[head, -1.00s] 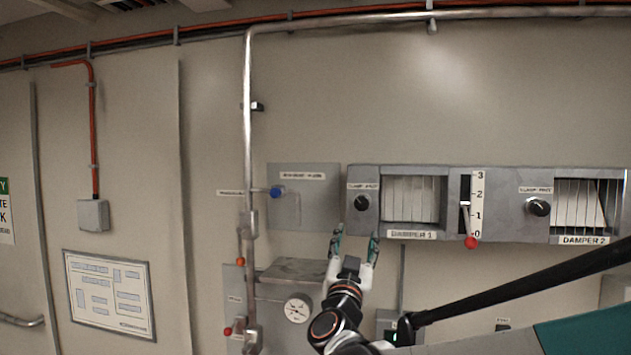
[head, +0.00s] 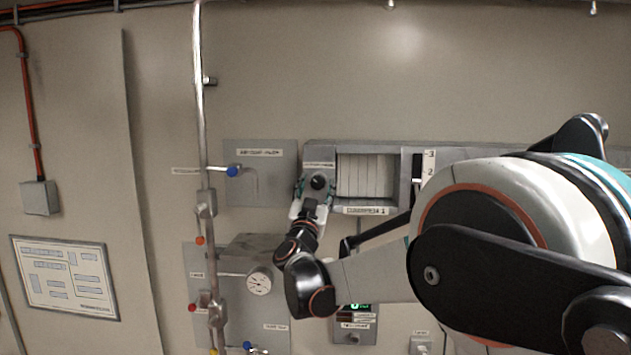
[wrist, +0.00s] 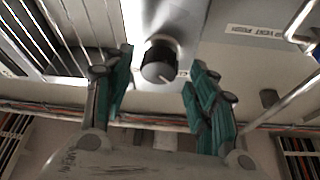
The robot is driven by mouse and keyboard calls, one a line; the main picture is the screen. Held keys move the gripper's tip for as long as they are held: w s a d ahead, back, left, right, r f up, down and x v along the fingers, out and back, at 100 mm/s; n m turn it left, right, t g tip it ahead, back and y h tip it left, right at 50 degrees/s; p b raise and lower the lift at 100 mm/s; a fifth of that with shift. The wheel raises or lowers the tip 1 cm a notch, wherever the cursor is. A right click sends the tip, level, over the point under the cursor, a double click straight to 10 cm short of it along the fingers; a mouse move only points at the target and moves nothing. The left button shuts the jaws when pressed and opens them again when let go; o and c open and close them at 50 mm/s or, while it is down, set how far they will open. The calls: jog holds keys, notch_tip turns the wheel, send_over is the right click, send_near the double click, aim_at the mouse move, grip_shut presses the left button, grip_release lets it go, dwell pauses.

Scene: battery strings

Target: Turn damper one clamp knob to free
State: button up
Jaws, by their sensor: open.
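The damper one clamp knob (head: 318,182) is a black round knob on the grey panel left of the damper 1 grille (head: 365,176). In the wrist view the knob (wrist: 159,62) shows a pale pointer mark and sits between the fingertips. My gripper (head: 316,188) is at the knob with its green-padded fingers open, one on each side. In the wrist view my gripper (wrist: 155,75) shows gaps between both fingers and the knob, so no contact is visible. The damper 1 label (head: 366,211) is below the grille.
A blue-handled valve (head: 232,171) is on the plate to the left, beside a vertical pipe (head: 199,90). A gauge (head: 259,283) and box sit below. My own arm covers the right side, hiding damper 2 and most of the damper 1 lever scale.

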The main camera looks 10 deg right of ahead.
jog(key=shift+x, duration=0.95)
jog(key=c, duration=1.1)
jog(key=shift+o, duration=0.2)
